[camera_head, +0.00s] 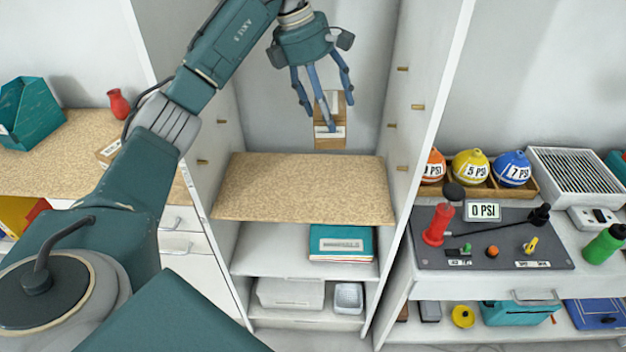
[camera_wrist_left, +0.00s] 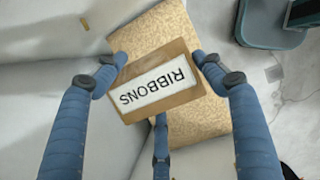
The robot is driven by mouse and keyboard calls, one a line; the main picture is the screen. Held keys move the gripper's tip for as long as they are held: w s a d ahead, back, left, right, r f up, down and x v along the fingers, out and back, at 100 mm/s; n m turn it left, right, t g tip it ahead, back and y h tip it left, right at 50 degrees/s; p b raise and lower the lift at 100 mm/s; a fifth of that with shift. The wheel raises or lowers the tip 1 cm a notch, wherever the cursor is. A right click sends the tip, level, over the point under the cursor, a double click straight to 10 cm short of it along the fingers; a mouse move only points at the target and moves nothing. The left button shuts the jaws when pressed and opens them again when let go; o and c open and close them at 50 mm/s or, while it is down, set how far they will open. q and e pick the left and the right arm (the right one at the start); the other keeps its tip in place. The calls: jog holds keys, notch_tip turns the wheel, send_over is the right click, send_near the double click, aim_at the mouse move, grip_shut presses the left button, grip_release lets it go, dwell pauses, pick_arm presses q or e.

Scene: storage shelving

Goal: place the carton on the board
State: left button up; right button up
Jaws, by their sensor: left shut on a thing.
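The carton (camera_wrist_left: 158,88) is a brown box with a white label reading RIBBONS. My left gripper (camera_wrist_left: 160,80) has its blue fingers closed around it. In the head view the carton (camera_head: 337,138) hangs among the fingers of my left gripper (camera_head: 325,110), appearing at the back edge of the board. The board (camera_head: 305,190) is a speckled tan shelf panel inside the white cabinet, with its top bare. In the wrist view the board (camera_wrist_left: 190,40) lies behind the carton. The carton's underside is hidden, and I cannot tell its height above the board. My right gripper is not in view.
White cabinet walls (camera_head: 429,120) with wooden pegs stand on both sides. Below the board, a teal binder (camera_head: 340,243) lies on a shelf above white bins. A bench on the right holds a pressure panel (camera_head: 490,250) and several labelled balls.

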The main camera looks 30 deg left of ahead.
pick_arm(q)
jog(key=shift+s+a+f+p, duration=0.1)
jog(key=shift+f+p, duration=1.45)
jog(key=shift+f, duration=7.9)
jog(key=o, duration=1.5)
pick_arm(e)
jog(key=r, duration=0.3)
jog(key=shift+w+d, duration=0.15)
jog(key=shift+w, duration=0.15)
pick_arm(q)
jog(key=b+v, duration=0.2)
jog(key=v, duration=1)
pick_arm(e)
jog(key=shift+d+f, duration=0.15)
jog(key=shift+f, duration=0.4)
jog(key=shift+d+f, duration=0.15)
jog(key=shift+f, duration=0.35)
